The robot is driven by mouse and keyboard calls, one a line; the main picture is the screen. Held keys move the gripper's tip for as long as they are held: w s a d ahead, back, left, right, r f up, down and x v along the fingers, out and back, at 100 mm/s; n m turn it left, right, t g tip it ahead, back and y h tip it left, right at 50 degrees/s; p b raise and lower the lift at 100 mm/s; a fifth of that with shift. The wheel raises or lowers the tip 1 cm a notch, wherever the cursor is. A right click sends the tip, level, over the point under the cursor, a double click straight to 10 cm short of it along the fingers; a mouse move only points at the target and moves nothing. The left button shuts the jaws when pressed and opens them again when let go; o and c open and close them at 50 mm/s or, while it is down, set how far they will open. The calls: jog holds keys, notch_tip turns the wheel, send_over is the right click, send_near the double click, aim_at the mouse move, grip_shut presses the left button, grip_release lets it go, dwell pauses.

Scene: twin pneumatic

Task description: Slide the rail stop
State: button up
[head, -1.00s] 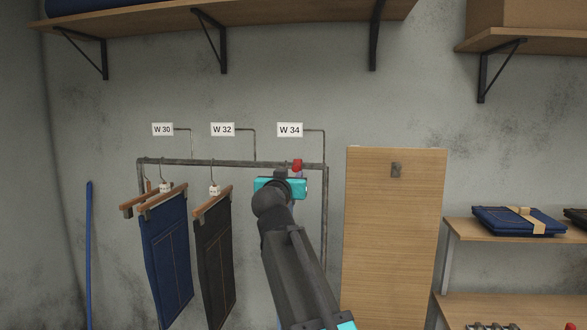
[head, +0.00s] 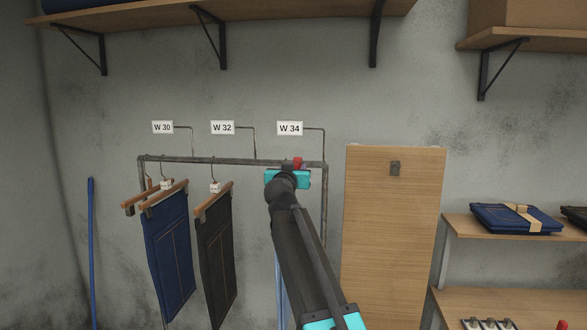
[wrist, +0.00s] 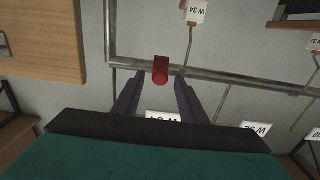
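The red rail stop (head: 298,163) sits on the grey rail (head: 230,161) near its right end. In the wrist view, which looks upside down, the stop (wrist: 160,68) is on the rail (wrist: 240,78) close to the corner post. My gripper (wrist: 159,80) is open, with its two dark fingers pointing at the rail, one on each side of the stop. The stop lies between or just beyond the fingertips; contact cannot be told. In the head view my teal gripper body hides the fingers and part of the stop.
Blue trousers (head: 168,240) and black trousers (head: 215,255) hang left of my arm. Light blue cloth (head: 281,285) shows partly behind it. Signs W 30, W 32 and W 34 (head: 290,128) stand above the rail. A wooden panel (head: 393,240) is just right of the rack.

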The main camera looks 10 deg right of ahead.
grip_shut()
jog(key=shift+f, duration=0.1)
dwell(0.3)
